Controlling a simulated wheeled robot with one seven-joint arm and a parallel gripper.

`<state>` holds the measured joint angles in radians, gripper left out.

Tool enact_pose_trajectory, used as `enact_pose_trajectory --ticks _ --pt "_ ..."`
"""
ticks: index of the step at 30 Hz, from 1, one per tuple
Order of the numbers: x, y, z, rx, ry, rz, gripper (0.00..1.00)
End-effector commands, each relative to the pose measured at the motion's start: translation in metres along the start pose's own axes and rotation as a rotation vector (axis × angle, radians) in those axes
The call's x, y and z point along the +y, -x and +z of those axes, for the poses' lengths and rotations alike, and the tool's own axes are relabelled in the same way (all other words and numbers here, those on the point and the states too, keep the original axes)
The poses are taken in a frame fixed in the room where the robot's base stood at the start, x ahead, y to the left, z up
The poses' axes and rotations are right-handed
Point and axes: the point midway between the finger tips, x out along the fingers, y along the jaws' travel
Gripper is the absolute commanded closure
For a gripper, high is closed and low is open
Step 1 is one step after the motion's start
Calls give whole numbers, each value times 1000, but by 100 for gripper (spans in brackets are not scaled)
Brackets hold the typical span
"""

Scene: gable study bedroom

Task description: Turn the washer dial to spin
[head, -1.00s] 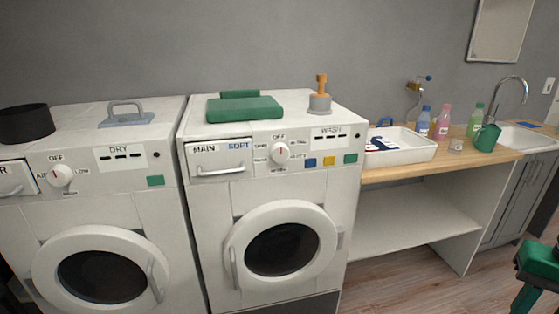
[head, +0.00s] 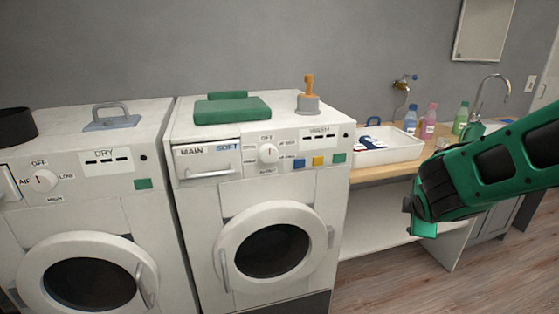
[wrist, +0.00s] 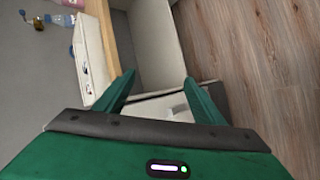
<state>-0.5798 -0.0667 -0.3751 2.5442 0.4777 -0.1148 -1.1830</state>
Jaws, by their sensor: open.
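The washer (head: 200,215) is the white front-loader in the middle of the head view, with a WASH panel and a round door that looks shut. Its white dial (head: 268,153) sits on the panel right of the MAIN/SOFT drawer (head: 208,163). The dial's mark appears to point up, towards OFF; the other labels around it are too small to read surely. My green gripper (head: 424,226) is well to the right of the washer, in front of the counter, apart from the dial. In the wrist view my gripper (wrist: 160,82) has its two fingers spread with nothing held between them.
A dryer (head: 75,215) with a similar dial (head: 43,181) stands left of the washer. A white tray (head: 398,154) and bottles (head: 429,122) are on the counter. Wood floor is clear in front.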

Motion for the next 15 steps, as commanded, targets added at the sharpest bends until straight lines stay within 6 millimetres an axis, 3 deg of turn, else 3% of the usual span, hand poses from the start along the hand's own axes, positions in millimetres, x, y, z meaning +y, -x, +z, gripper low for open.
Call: enact_pose_trajectory --ticks 1,7,12,15 --pt "9 -2 -29 34 137 66 37" --pt "43 13 -137 123 665 390 37" --pt "51 55 -232 154 1060 701 37" --pt "47 82 -276 154 1229 863 37"
